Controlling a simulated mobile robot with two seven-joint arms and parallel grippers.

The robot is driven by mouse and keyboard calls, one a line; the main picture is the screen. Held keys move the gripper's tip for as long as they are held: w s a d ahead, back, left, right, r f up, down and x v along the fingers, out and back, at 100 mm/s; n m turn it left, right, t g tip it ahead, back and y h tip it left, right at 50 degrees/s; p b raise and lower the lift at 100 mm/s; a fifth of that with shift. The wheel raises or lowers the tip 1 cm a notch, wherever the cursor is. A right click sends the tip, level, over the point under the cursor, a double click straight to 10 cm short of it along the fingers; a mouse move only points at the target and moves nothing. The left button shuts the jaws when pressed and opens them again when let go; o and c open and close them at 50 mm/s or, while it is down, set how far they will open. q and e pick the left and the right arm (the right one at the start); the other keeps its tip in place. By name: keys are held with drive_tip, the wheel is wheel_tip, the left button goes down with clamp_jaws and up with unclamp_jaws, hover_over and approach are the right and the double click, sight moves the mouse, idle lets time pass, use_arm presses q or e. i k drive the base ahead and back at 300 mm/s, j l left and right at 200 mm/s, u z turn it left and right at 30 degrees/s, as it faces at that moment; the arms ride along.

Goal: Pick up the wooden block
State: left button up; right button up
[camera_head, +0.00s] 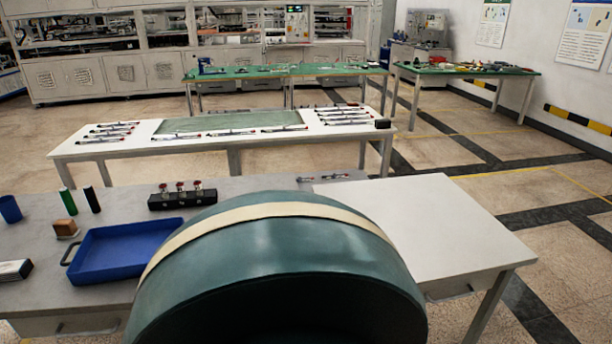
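A small brown wooden block (66,229) rests on the grey table (232,196) at the left, just behind the left back corner of a blue tray. It appears upright, with a lighter face toward the left. Neither of my grippers shows in the head view, so their places and states cannot be seen. Nothing is seen touching the block.
The blue tray (128,246) looks empty. Near the block stand a green cylinder (68,201), a black cylinder (92,200) and a blue cup (10,209). A black holder (181,200) with red-topped pieces stands farther right. The right tabletop (440,220) is clear.

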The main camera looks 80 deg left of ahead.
sight(66, 228)
drive_tip(key=i+j+u, duration=0.2)
drive_tip(key=u, duration=0.15)
drive_tip(key=i+j+u, duration=0.2)
drive_tip(key=u, duration=3.45)
